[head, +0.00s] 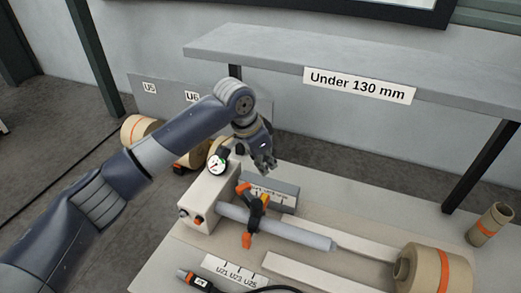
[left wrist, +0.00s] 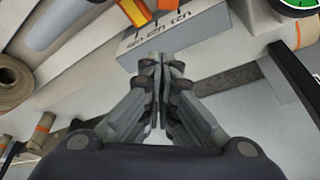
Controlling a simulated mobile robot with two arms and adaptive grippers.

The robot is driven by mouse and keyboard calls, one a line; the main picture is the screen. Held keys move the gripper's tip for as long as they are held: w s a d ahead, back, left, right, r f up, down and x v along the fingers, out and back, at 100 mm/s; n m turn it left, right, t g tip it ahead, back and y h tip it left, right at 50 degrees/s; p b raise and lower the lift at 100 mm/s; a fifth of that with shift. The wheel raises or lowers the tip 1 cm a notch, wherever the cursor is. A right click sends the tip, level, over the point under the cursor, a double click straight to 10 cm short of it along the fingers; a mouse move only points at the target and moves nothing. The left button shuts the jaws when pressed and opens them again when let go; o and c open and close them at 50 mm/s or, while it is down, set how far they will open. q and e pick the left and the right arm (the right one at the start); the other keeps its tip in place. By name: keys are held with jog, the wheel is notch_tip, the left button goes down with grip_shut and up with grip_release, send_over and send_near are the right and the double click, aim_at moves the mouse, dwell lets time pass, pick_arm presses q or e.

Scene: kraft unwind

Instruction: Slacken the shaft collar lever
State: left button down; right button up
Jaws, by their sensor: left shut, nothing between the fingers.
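The shaft collar (head: 257,205), dark with orange parts, sits around a grey shaft (head: 290,233) that sticks out from a white machine block (head: 207,198). One orange part hangs low at the front and another points up to the left; I cannot tell for certain which is the lever. In the left wrist view the shaft (left wrist: 62,18) and part of the orange collar (left wrist: 136,12) show at the top left. My left gripper (head: 268,166) is above and behind the collar, apart from it. Its fingers (left wrist: 160,60) are shut and empty. My right gripper is not in view.
A grey labelled block (head: 272,190) lies behind the collar, below my left gripper. A round gauge (head: 216,165) stands on the machine block. A shelf (head: 300,65) marked "Under 130 mm" overhangs the back. Kraft rolls stand at the right (head: 440,272) and behind the machine (head: 140,130).

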aim_at(251, 200)
pick_arm(q)
jog(key=x, duration=0.1)
jog(key=p+x, duration=0.1)
jog(key=x, duration=0.1)
jog(key=shift+w+a, duration=0.2)
jog(key=s+a+p, duration=0.1)
jog(key=s+a, duration=0.1)
jog(key=a, duration=0.1)
jog(key=shift+s+f, duration=0.1)
jog(key=shift+s, duration=0.05)
jog(key=shift+d, duration=0.1)
